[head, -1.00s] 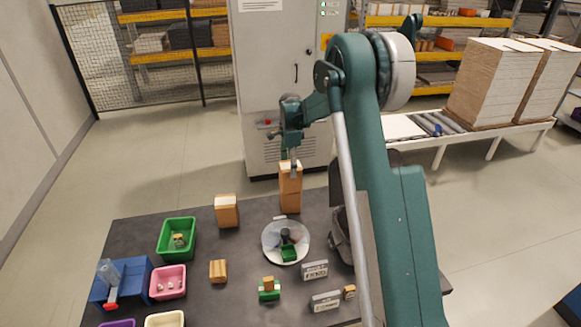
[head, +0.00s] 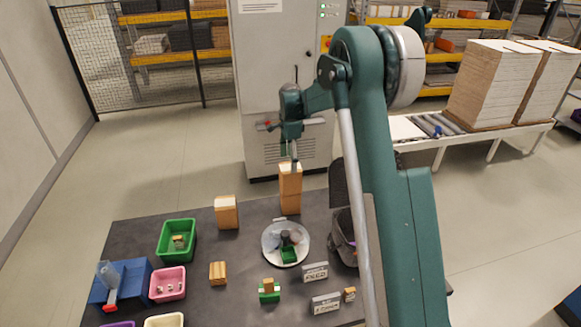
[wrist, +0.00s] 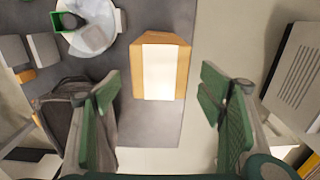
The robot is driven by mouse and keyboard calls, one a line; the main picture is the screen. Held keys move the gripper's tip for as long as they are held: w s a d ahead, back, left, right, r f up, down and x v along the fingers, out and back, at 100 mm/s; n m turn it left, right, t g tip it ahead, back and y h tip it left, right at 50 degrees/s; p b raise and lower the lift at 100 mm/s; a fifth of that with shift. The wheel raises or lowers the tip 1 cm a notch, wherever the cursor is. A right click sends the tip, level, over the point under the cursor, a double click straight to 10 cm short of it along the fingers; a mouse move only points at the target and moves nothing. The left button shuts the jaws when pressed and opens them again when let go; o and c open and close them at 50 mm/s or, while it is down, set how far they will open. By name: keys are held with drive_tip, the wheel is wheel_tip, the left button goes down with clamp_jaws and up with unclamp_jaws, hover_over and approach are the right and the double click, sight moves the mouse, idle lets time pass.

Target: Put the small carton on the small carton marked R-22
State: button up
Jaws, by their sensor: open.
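A tall brown cardboard column (head: 290,190) stands near the back edge of the table. It looks like one small carton stacked upright on another, but I cannot make out the seam clearly. In the wrist view, its top carton (wrist: 160,68) shows a broad white strip. Another small brown carton (head: 227,212) with a pale top stands apart to its left. No R-22 marking is readable. My gripper (head: 294,164) is above the column; in the wrist view (wrist: 165,105) its green-padded fingers are wide apart and clear of the carton, with nothing held.
A round pale dish (head: 272,246) with small items sits in front of the column. A dark bag (head: 343,240) is close on the right. Green (head: 163,240) and pink (head: 155,288) bins stand left. Grey label blocks (head: 315,272) stand at the front right.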

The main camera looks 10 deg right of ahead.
wheel_tip(320, 180, up, 8)
drive_tip(key=shift+b, duration=0.3)
idle(0.4)
drive_tip(key=s+a+r+n+t, duration=0.1)
drive_tip(key=s+r+n, duration=0.3)
drive_tip(key=s, duration=0.5)
drive_tip(key=s+r+n+t, duration=0.1)
drive_tip(key=s+r+n, duration=0.1)
drive_tip(key=s+r, duration=0.65)
drive_tip(key=s+a+r+n+t, duration=0.1)
drive_tip(key=s+r+n+t, duration=0.2)
drive_tip(key=s, duration=0.7)
drive_tip(key=s+f+n+t, duration=0.1)
drive_tip(key=s+f+n, duration=0.2)
drive_tip(key=s, duration=1.1)
drive_tip(key=s+f+n+t, duration=0.1)
drive_tip(key=s+f+n, duration=0.3)
drive_tip(key=s, duration=0.9)
drive_tip(key=shift+s+a+n, duration=0.3)
drive_tip(key=shift+s+n, duration=0.1)
drive_tip(key=shift+n, duration=0.6)
